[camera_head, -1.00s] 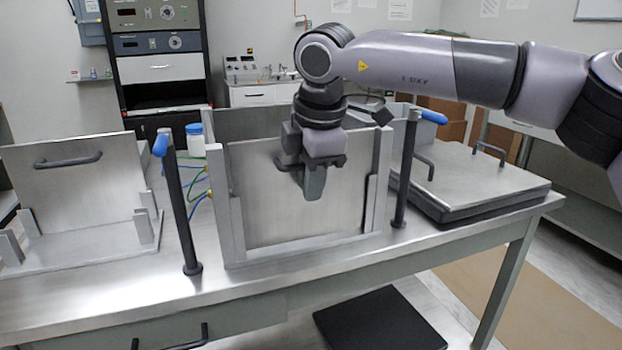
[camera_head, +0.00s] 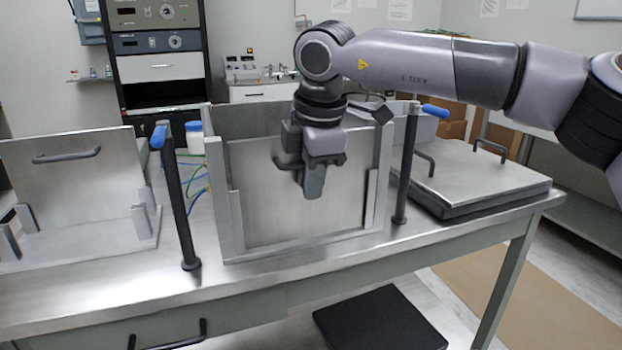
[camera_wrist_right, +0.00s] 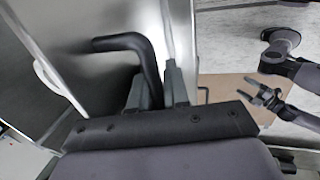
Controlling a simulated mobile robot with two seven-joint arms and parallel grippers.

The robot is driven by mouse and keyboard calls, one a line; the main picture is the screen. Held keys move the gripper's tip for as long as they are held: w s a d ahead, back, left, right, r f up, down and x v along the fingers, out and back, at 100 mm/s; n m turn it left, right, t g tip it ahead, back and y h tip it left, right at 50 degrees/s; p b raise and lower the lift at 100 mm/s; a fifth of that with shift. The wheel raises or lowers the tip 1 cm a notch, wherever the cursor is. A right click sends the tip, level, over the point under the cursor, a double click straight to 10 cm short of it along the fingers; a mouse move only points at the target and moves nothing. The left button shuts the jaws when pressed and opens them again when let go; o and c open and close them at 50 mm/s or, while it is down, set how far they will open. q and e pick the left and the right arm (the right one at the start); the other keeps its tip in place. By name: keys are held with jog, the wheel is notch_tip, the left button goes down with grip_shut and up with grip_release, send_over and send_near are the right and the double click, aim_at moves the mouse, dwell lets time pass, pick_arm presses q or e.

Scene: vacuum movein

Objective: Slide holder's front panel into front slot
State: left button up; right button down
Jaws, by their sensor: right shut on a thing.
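The front panel (camera_head: 265,190) is a metal sheet standing upright at the front of the open metal box (camera_head: 215,180), between its left and right side walls. Short guide posts (camera_head: 237,222) show at its lower corners. My right gripper (camera_head: 313,185) is shut on the panel's dark handle (camera_wrist_right: 125,42), with its fingers (camera_wrist_right: 157,88) around one leg of it in the wrist view. The gripper hides part of the panel in the head view. My left gripper (camera_wrist_right: 258,93) shows only in the wrist view, small, with its fingers apart and empty.
Blue-topped clamp posts (camera_head: 178,200) and (camera_head: 407,165) flank the box. A metal stand (camera_head: 90,250) with an upright handled panel (camera_head: 70,180) is at left. A handled lid (camera_head: 465,178) lies at right. A white bottle (camera_head: 195,138) and cables stand behind.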

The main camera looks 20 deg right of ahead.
jog(key=c, duration=1)
grip_release()
jog(key=shift+r, duration=0.1)
jog(key=shift+c, duration=0.2)
jog(key=shift+r, duration=0.1)
jog(key=shift+c, duration=0.4)
jog(key=shift+w, duration=0.1)
